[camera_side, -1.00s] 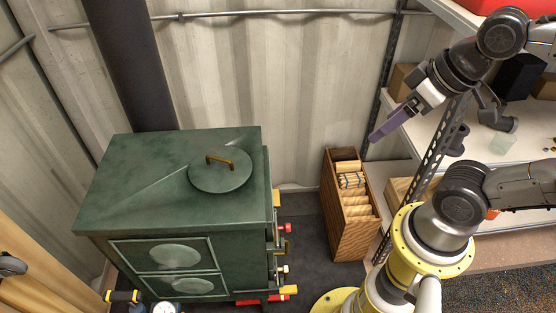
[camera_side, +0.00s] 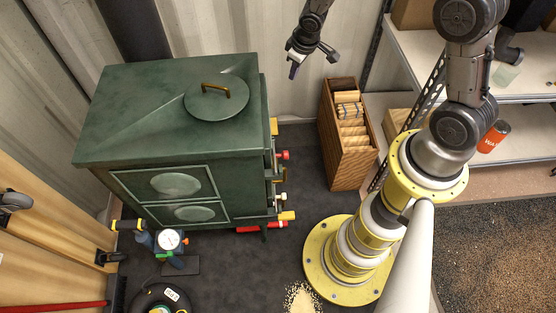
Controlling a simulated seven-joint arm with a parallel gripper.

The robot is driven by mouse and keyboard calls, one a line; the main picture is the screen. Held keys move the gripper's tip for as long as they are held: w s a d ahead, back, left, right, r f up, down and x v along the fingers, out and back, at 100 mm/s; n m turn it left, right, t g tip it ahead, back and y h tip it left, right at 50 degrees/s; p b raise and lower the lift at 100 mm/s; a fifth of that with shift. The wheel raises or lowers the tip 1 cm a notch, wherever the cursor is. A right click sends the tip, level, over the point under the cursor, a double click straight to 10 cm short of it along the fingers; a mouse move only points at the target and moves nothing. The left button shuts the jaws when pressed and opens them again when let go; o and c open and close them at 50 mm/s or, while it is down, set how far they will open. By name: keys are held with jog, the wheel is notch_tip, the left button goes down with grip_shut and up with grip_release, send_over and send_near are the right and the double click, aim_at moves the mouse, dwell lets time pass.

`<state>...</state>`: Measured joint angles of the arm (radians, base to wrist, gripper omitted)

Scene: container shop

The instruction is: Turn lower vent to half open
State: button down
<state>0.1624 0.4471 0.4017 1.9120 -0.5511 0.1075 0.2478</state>
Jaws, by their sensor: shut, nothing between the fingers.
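The green stove (camera_side: 150,115) stands at the left, with a round lid and brass handle on top. My gripper (camera_side: 293,72) is shut and empty, pointing down above and beyond the stove's right side in the picture, apart from the fittings.
A wooden crate of logs (camera_side: 349,170) stands right of the stove. Shelves (camera_side: 530,140) stand at the right, with an orange can (camera_side: 494,137). A gauge (camera_side: 169,240) on a blue tool stands before the stove. The dark floor between stove and crate is clear.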

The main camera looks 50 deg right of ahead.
jog(key=a+f+n+y, duration=0.1)
jog(key=a+f+n, duration=0.1)
jog(key=f, duration=1.1)
jog(key=a+f+n+y, duration=0.1)
jog(key=a+f+n, duration=0.2)
jog(key=f, duration=1)
jog(key=a+f+n+g+y, duration=0.1)
jog(key=a+f+n, duration=0.1)
jog(key=f, duration=1.1)
jog(key=shift+s+a+f+n, duration=0.1)
jog(key=shift+a+f+n, duration=0.05)
jog(key=shift+a+n, duration=0.15)
jog(key=shift+f, duration=0.2)
jog(key=shift+s+a+f+y, duration=0.15)
jog(key=shift+s+a+f, duration=0.05)
jog(key=shift+f, duration=0.15)
jog(key=shift+s+a+f+y, duration=0.15)
jog(key=shift+f, duration=0.2)
